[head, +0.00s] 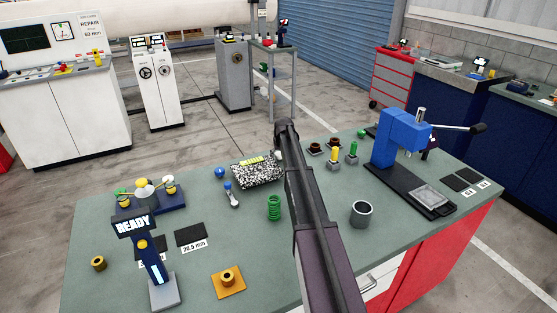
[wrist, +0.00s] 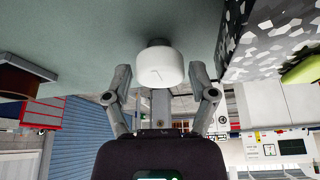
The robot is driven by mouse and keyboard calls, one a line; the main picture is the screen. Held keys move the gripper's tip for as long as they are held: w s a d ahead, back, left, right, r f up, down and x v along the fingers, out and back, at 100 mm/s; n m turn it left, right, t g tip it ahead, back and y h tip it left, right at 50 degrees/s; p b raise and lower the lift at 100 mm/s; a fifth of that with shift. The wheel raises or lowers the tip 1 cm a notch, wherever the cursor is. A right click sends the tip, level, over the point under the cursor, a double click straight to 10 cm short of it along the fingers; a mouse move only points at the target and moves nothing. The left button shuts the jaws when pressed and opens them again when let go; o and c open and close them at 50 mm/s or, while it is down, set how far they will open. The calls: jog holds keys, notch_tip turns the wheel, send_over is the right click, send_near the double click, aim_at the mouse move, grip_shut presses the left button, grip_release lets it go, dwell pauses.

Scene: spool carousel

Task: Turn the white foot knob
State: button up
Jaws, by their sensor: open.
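The white foot knob (wrist: 160,66) is a short, rounded cylinder on a dark stem in the wrist view, against the green bench top. A faint thin mark shows on its face. My gripper (wrist: 160,76) is open, with one finger on each side of the knob. A gap shows between the knob and each finger; I cannot tell the depth between them. In the head view my arm covers the gripper and most of that spot; only a small pale bit shows beside the arm.
A black-and-white speckled block (head: 257,172) stands close to the knob; it also shows in the wrist view (wrist: 262,38). A green spring (head: 274,208), grey cup (head: 361,213) and blue press (head: 400,140) stand on the bench (head: 315,180). The front middle is mostly clear.

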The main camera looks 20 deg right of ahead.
jog(key=shift+w+f, duration=0.2)
jog(key=shift+f, duration=0.25)
jog(key=shift+b, duration=0.3)
jog(key=c, duration=0.9)
jog(key=shift+o, duration=0.2)
jog(key=shift+n, duration=0.5)
jog(key=n+y, duration=0.2)
jog(key=n, duration=0.3)
jog(key=n+y, duration=0.1)
jog(key=n, duration=0.2)
jog(key=n+g+y, duration=0.1)
jog(key=n, duration=0.2)
jog(key=shift+s+a+g, duration=0.1)
jog(key=shift+g, duration=0.2)
